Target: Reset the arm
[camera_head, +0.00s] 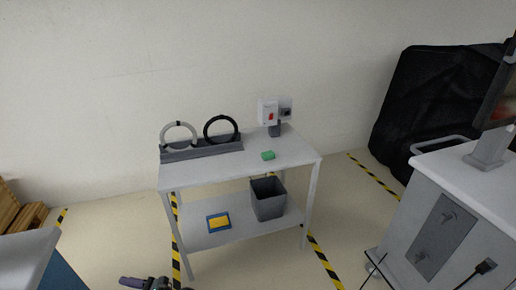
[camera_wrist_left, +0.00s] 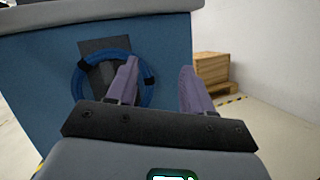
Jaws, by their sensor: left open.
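My left gripper (camera_wrist_left: 160,78) is open in the left wrist view, with two purple fingers apart and nothing between them. Beyond the fingers is the side of a blue cart (camera_wrist_left: 40,70) with a blue coiled hose (camera_wrist_left: 148,92) on it. In the head view only a purple finger and some dark parts of a gripper (camera_head: 140,283) show at the bottom edge; they appear to be my left one. My right gripper is not in view.
A white cabinet (camera_head: 420,215) is at right. Wooden crates (camera_head: 22,215) stand at left. Open floor lies before the table.

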